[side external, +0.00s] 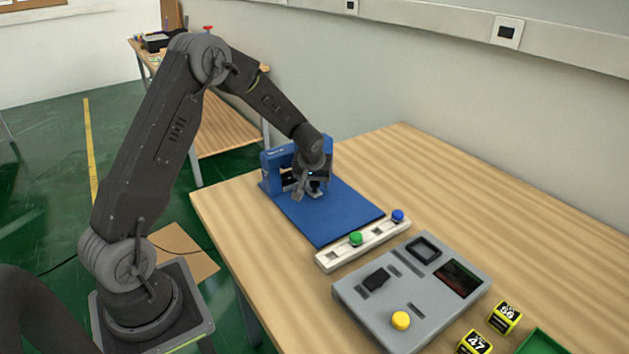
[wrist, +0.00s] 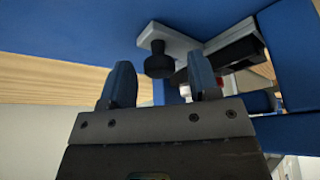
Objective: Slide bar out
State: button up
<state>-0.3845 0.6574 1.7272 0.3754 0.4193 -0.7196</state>
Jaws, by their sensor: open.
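The bar (wrist: 185,42) is a light grey piece with a black knob (wrist: 158,60), under the blue machine in the wrist view. My gripper (wrist: 161,78) is open, its two dark blue fingers apart. The knob appears between and just beyond the fingertips; I cannot tell whether either finger touches it. In the side view my gripper (side external: 308,188) is low at the front of the blue machine (side external: 270,163), above its blue base plate (side external: 338,215). My wrist hides most of the bar there.
A grey panel (side external: 440,330) with a yellow button (side external: 401,320) is nearer the camera.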

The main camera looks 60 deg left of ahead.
jog(key=shift+c, duration=0.5)
grip_shut()
jog(key=d, duration=1.5)
jog(key=shift+d, duration=0.4)
jog(key=shift+o, duration=0.5)
grip_release()
jog(key=shift+r, duration=0.1)
jog(key=v, duration=1.3)
jog(key=shift+r, duration=0.3)
jog(key=shift+s, duration=0.15)
